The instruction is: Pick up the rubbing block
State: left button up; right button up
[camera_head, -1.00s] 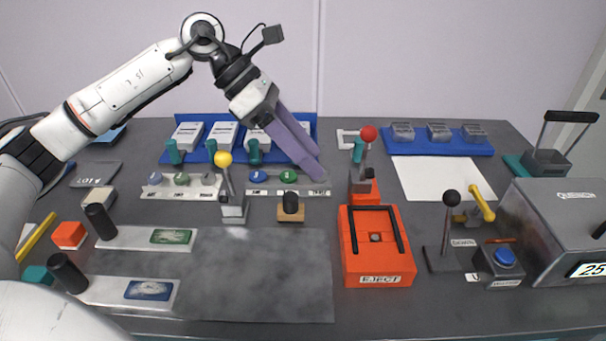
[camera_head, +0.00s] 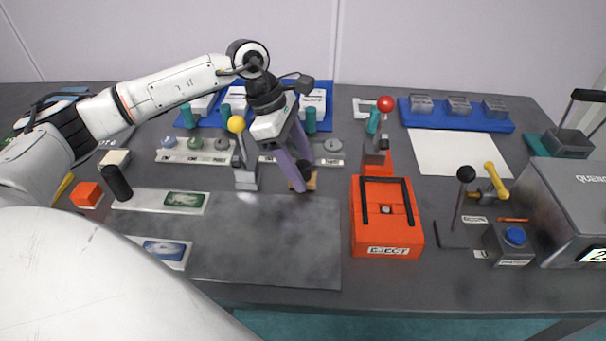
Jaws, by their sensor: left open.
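The rubbing block looks to be the small wooden block (camera_head: 312,181) with a black knob, at the back edge of the grey mat (camera_head: 260,245). My left gripper (camera_head: 299,174) reaches down over it with long purple fingers. The fingers are open, and their tips are close to the knob. They hide part of the block and knob. I cannot tell whether they touch it. My right gripper is out of view.
A lever with a yellow ball (camera_head: 236,125) stands just left of the gripper. A red EJECT box (camera_head: 387,222) is to the right, with a red-balled lever (camera_head: 386,104) behind it. Labelled bars with black handles (camera_head: 117,183) lie to the left.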

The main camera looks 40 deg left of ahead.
aim_at(303, 163)
pick_arm(q)
jog(key=shift+d+f, duration=0.2)
jog(key=shift+f, duration=0.25)
jog(key=shift+c, duration=0.3)
jog(key=c, duration=1.2)
notch_tip(303, 163, up, 10)
jog(key=shift+r+b, duration=0.1)
jog(key=shift+b, duration=0.35)
